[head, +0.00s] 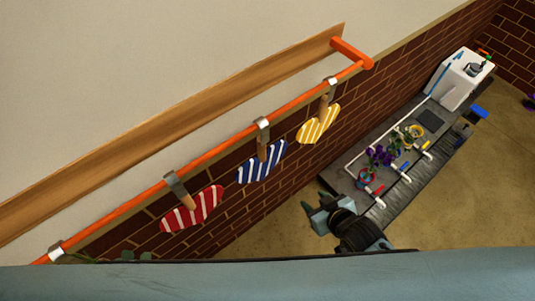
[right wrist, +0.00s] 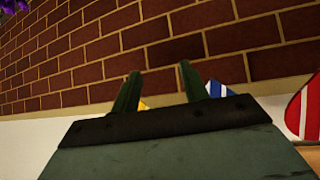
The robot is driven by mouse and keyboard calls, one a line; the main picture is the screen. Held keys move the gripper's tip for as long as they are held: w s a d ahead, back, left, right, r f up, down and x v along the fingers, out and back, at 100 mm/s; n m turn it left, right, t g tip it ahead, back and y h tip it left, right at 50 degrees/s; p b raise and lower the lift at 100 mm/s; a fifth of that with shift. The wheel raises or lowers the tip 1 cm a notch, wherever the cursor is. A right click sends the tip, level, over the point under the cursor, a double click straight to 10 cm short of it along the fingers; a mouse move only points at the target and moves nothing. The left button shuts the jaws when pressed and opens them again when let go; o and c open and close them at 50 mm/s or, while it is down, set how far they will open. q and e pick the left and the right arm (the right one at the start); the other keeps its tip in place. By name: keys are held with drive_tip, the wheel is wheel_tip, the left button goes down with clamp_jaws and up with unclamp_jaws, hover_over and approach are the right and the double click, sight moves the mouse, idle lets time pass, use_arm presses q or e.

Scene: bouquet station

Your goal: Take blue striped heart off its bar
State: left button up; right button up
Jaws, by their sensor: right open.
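The blue striped heart (head: 262,165) hangs from the orange bar (head: 215,151) by a metal clip and a wooden piece, between two other hearts. In the right wrist view its blue and white edge (right wrist: 218,89) shows just right of the fingers, partly hidden. My right gripper (head: 320,207) is in the air below and to the right of the heart in the head view, apart from it. In the right wrist view my right gripper (right wrist: 159,90) has its two fingers apart with nothing seen between them in its grasp. My left gripper is not in view.
A red striped heart (head: 192,209) and a yellow striped heart (head: 319,124) hang on either side. A wooden rail (head: 190,123) runs behind the bar along the wall. A dark table (head: 356,174) with flowers and a white box (head: 459,80) stands at the right.

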drive_tip(key=a+r+n+t+y, duration=0.15)
drive_tip(key=a+r, duration=0.35)
drive_tip(key=r, duration=0.7)
drive_tip(key=y+p, duration=0.1)
drive_tip(key=y, duration=0.1)
approach(265, 147)
drive_tip(key=shift+t+y, duration=0.25)
drive_tip(key=x, duration=0.6)
drive_tip(key=shift+w+a+f, duration=0.15)
drive_tip(key=shift+w+f, duration=0.1)
drive_tip(key=shift+f, duration=0.15)
drive_tip(key=shift+p+x, duration=0.4)
drive_tip(key=shift+x, duration=2.55)
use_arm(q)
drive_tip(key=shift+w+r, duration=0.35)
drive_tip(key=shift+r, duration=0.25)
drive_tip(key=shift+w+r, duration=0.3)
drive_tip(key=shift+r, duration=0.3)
use_arm(e)
drive_tip(key=shift+s+a+r, duration=0.1)
clamp_jaws()
